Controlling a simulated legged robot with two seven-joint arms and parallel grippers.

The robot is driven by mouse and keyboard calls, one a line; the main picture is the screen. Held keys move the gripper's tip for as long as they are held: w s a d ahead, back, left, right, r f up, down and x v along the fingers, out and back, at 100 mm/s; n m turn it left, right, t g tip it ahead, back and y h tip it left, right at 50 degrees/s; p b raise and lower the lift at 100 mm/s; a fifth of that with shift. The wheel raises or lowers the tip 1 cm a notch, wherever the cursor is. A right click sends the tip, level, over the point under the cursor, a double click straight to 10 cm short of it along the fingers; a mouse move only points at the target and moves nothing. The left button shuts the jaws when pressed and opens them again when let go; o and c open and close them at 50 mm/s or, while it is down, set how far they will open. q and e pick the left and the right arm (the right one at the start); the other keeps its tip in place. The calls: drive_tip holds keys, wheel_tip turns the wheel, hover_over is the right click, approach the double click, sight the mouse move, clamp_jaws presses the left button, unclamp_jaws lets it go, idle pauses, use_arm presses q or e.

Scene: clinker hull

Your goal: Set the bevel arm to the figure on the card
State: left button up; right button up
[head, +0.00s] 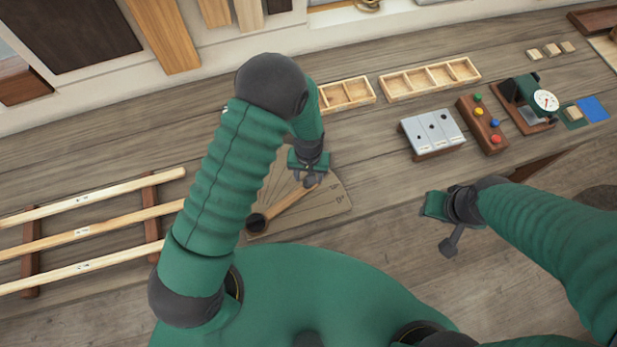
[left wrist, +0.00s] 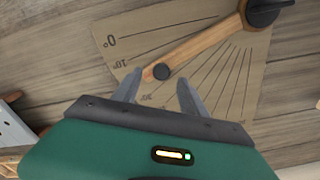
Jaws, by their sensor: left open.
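The bevel board (head: 332,203), a tan fan-shaped plate with dark angle lines, lies on the bench; it also shows in the left wrist view (left wrist: 118,28). Its wooden bevel arm (head: 285,206) runs from a dark pivot knob (head: 256,222). In the left wrist view the bevel arm (left wrist: 205,45) lies just past the 10° line, and a small dark peg (left wrist: 161,71) stands near its tip. My left gripper (left wrist: 158,88) is open, with the peg between its fingertips in that view; contact is unclear. My right gripper (head: 449,243) hangs away from the board. No readable card is seen.
Wooden strips on a rack (head: 85,232) lie at left. Divided trays (head: 430,80), a grey block (head: 432,131), a button box (head: 482,124), a dial gauge (head: 545,101) and a blue square (head: 593,108) are at right.

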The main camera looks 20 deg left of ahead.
use_arm(q)
drive_tip(key=f, duration=0.2)
drive_tip(key=w+f, duration=0.1)
drive_tip(key=shift+w+a+f+p, duration=0.15)
drive_tip(key=shift+f+p, duration=0.15)
drive_tip(key=shift+f, duration=0.4)
drive_tip(key=shift+s+a, duration=0.1)
drive_tip(key=shift+s, duration=0.25)
drive_tip(key=shift+s+r, duration=0.15)
drive_tip(key=shift+s, duration=0.25)
drive_tip(key=shift+c, duration=0.7)
drive_tip(key=shift+w, duration=0.35)
drive_tip(key=c, duration=0.7)
clamp_jaws()
use_arm(e)
drive_tip(key=shift+w+a+r, duration=0.25)
drive_tip(key=shift+w+r, duration=0.05)
drive_tip(key=shift+r, duration=0.25)
drive_tip(key=shift+w, duration=0.15)
